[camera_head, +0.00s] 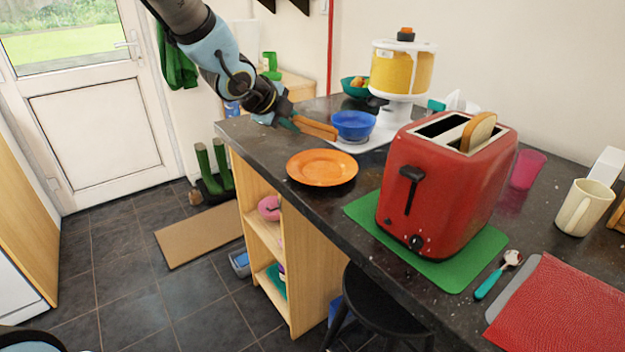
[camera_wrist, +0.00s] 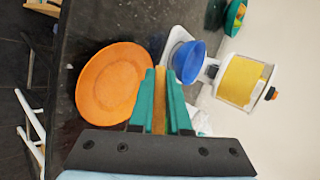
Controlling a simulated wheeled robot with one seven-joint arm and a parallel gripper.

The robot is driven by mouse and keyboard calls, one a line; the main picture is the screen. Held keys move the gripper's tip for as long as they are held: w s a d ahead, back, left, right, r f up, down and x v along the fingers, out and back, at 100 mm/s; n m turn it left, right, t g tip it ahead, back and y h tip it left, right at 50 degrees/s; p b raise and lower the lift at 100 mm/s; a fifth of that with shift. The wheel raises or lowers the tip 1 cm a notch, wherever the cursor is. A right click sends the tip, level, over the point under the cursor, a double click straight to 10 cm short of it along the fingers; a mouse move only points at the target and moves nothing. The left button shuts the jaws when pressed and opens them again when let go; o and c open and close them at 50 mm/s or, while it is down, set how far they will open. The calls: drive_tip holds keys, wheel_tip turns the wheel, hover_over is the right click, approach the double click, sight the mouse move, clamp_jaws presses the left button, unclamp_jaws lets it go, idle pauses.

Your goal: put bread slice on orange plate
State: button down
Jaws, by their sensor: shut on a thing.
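My gripper (camera_head: 293,123) is shut on a bread slice (camera_head: 317,128), which shows nearly edge-on as a brown strip. In the wrist view the slice (camera_wrist: 159,100) sits between the teal fingers of my gripper (camera_wrist: 160,103). The orange plate (camera_head: 322,167) lies empty on the dark counter near its left edge. In the head view the held slice is above and behind the plate. In the wrist view the plate (camera_wrist: 112,85) is left of the fingers. Another bread slice (camera_head: 480,132) stands in one slot of the red toaster (camera_head: 440,185); the other slot looks empty.
A blue bowl (camera_head: 353,125) on a white scale (camera_head: 378,136) stands close beside the held slice. A yellow-filled white dispenser (camera_head: 402,72) is behind it. The toaster stands on a green mat (camera_head: 455,275) right of the plate. A spoon (camera_head: 497,275) lies farther right.

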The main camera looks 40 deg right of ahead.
wheel_tip(320, 180, down, 5)
drive_tip(key=b, duration=0.4)
drive_tip(key=shift+f, duration=0.15)
drive_tip(key=c, duration=1)
unclamp_jaws()
drive_tip(key=shift+c, duration=0.2)
drive_tip(key=p+v, duration=0.4)
drive_tip(key=v, duration=0.4)
drive_tip(key=shift+p, duration=0.35)
